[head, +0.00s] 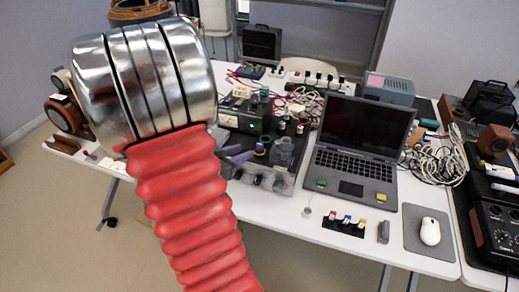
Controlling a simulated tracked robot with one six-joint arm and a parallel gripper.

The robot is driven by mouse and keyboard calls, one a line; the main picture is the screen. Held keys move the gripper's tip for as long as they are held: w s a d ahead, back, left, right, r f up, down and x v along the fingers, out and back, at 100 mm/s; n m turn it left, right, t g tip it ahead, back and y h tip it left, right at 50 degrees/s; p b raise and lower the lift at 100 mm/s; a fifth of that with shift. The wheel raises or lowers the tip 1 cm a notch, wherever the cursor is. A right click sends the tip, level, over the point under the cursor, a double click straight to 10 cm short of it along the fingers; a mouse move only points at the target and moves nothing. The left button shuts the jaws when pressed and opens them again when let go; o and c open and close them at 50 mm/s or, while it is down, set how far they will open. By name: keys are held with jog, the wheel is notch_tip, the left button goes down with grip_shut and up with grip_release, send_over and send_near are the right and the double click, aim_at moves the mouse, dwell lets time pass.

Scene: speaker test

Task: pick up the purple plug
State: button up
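My arm, a red ribbed sleeve with a shiny metal cylinder, fills the left and lower middle of the head view and covers part of the table. I cannot make out my gripper or its fingertips.
The white table (300,222) is crowded. An open laptop (361,140) stands right of centre. A mouse (430,232) lies on a grey pad. The front strip has some bare room.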

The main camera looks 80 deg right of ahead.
aim_at(257, 146)
jog(key=shift+x, duration=2.6)
jog(key=shift+f, duration=0.1)
jog(key=shift+x, duration=2.6)
jog(key=shift+s, duration=0.1)
grip_shut()
